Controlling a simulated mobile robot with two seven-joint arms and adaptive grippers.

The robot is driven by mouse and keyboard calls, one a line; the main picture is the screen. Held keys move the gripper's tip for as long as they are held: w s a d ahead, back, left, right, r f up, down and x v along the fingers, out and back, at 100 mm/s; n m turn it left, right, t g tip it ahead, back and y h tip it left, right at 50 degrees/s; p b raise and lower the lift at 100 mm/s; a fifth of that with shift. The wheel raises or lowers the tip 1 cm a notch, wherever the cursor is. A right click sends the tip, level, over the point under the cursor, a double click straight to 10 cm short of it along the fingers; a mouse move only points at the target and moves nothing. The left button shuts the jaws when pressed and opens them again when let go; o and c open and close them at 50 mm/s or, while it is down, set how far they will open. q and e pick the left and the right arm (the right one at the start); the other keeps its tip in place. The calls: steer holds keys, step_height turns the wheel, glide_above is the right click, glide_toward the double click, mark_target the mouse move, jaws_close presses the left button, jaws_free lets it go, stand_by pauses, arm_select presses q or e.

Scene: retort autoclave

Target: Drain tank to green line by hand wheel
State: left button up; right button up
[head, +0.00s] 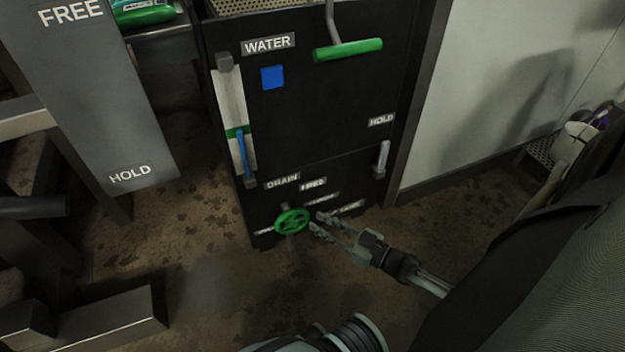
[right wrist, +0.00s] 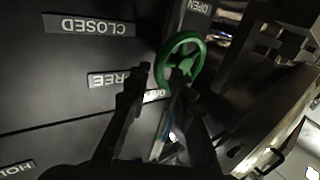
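The green hand wheel (head: 292,221) is low on the black machine front under the DRAIN label (head: 283,181). It also shows in the right wrist view (right wrist: 169,47). The tall gauge (head: 231,95) left of the WATER label has a green line (head: 236,132) across it. Its blue column (head: 244,158) reaches up to about that line. My right gripper (head: 317,222) is at the wheel's right side with its fingers apart. In the right wrist view one finger of the gripper (right wrist: 160,73) overlaps the wheel; contact is unclear. My left gripper is out of view.
A green-gripped handle (head: 347,49) sticks out above, right of a blue square (head: 272,77). A small grey lever (head: 380,159) is under the HOLD label. A grey FREE/HOLD panel (head: 95,100) stands at left. The floor (head: 195,285) before the machine is clear.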

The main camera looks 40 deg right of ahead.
mark_target(292, 221)
steer(key=shift+x, duration=1.4)
jaws_close()
